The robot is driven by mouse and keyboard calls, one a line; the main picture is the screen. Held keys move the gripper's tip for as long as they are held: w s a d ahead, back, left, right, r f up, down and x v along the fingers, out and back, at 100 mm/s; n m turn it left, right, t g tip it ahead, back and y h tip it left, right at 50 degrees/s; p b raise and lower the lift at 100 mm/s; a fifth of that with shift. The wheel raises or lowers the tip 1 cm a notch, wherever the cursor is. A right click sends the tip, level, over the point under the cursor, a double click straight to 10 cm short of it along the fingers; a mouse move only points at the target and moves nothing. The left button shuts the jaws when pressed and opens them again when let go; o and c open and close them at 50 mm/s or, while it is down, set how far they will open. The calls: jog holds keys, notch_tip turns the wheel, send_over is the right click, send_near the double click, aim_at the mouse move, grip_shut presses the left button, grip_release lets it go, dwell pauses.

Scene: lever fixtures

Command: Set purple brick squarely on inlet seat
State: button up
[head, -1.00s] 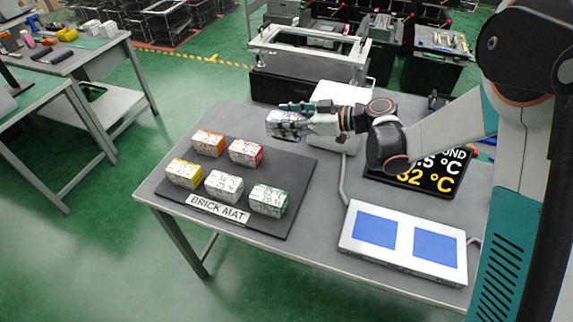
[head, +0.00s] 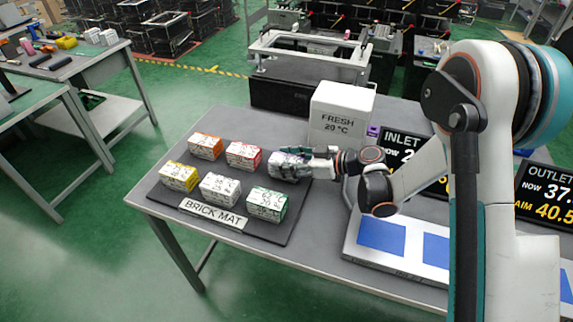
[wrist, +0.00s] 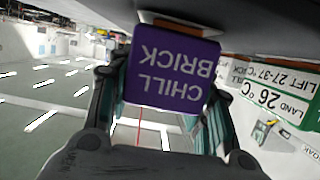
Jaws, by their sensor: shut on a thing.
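My gripper (head: 297,165) is shut on the purple brick, whose patterned whitish side (head: 284,166) shows at the far right corner of the brick mat (head: 235,236). I cannot tell its height above the mat. In the wrist view, the brick's purple face (wrist: 172,65) reads "CHILL BRICK" upside down, between the two fingers. A white tray (head: 352,238) with two blue pads lies to the right. The left pad (head: 381,236) is nearer the INLET sign (head: 402,141); no label on the pads confirms which is the inlet seat. My arm partly covers the right pad (head: 437,250).
Orange (head: 205,146), red (head: 243,155), yellow (head: 178,177), grey-white (head: 220,189) and green (head: 267,204) bricks stand on the mat. A white FRESH box (head: 341,112) stands behind my gripper. An OUTLET sign (head: 545,197) stands at the right.

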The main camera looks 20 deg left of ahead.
jog(key=shift+r, duration=0.1)
jog(key=shift+f, duration=0.2)
jog(key=o, duration=1.3)
jog(key=shift+c, duration=0.2)
jog(key=shift+d+r+p, duration=0.15)
jog(key=shift+d+p, duration=0.15)
jog(key=shift+p, duration=0.1)
jog(key=w+p+v, duration=0.1)
jog(key=p+v, duration=0.3)
jog(key=v, duration=0.9)
jog(key=shift+s, duration=0.45)
jog(key=shift+d, duration=0.1)
